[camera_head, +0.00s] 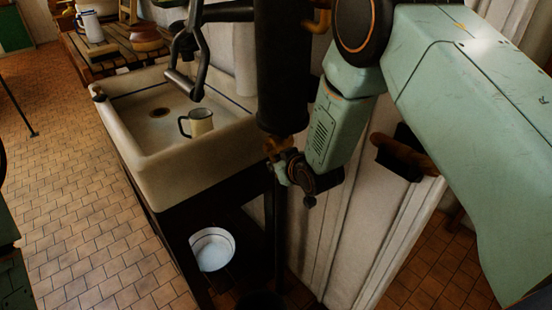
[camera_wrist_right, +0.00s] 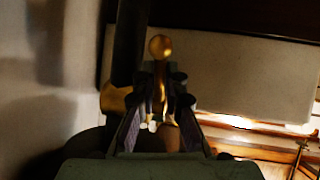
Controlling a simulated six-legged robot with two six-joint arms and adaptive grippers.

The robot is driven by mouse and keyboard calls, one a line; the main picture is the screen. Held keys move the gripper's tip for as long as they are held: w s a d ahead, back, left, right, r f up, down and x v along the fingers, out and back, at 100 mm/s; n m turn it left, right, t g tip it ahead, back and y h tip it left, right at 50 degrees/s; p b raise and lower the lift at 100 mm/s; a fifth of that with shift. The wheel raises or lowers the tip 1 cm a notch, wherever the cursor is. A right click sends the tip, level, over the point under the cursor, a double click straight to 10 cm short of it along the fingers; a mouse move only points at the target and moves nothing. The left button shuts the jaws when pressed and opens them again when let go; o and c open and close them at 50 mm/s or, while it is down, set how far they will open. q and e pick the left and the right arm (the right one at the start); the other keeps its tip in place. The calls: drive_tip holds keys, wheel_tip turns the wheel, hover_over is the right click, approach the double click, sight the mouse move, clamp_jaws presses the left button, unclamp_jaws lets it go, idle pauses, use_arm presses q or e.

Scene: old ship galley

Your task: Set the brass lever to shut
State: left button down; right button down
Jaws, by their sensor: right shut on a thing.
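The brass lever (camera_wrist_right: 161,82) shows in the right wrist view as a slim golden bar with a round ball at its end. It points up between the fingers of my right gripper (camera_wrist_right: 160,100), which is shut on it. In the head view my right gripper (camera_head: 290,168) is just below the thick black upright cylinder (camera_head: 282,70). A bit of brass (camera_head: 273,147) shows there beside the fingers; the rest of the lever is hidden by the gripper. I cannot read any shut mark. My left gripper is not in view.
A cream sink (camera_head: 190,175) with a mug (camera_head: 198,122) in it stands left of the cylinder, with a dark metal handle (camera_head: 196,70) above it. A white bowl (camera_head: 213,249) sits below. A pale panelled wall (camera_head: 345,225) is close on the right.

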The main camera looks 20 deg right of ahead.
drive_tip(key=shift+s+f, duration=0.15)
drive_tip(key=shift+s, duration=0.05)
idle(0.4)
drive_tip(key=c, duration=1.7)
unclamp_jaws()
drive_tip(key=shift+w, duration=0.1)
drive_tip(key=shift+s+r, duration=0.25)
drive_tip(key=shift+r, duration=0.1)
drive_tip(key=v, duration=1.1)
drive_tip(key=shift+r, duration=0.15)
drive_tip(key=shift+c, duration=0.3)
